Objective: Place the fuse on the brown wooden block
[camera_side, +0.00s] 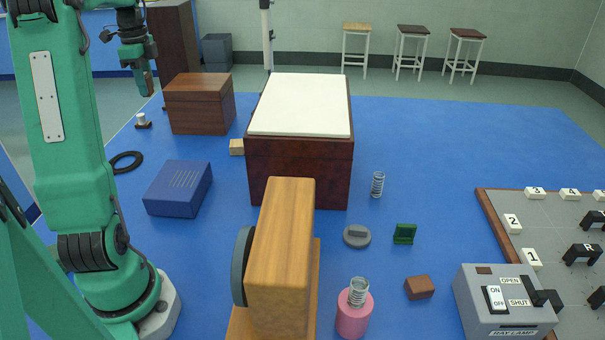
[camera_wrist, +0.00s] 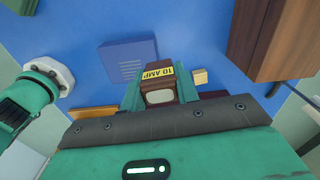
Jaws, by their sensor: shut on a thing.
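The fuse (camera_wrist: 159,82) is a brown block with a yellow "10 AMP" label and a pale end. My gripper (camera_wrist: 158,92) is shut on it, with a green finger on each side in the wrist view. In the side view my gripper (camera_side: 143,66) is high at the upper left, and the fuse (camera_side: 146,83) hangs from it in the air, left of the large brown box. A small brown wooden block (camera_side: 420,287) lies on the blue surface at the lower right, far from my gripper. I cannot make it out in the wrist view.
A brown wooden box (camera_side: 200,108) and a white-topped dark box (camera_side: 300,165) stand mid-scene. A blue box (camera_side: 178,189) lies nearer. A tall wooden piece (camera_side: 285,245), a pink cylinder with a spring (camera_side: 354,318) and a switch box (camera_side: 503,300) stand in front. Blue surface is clear at the back right.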

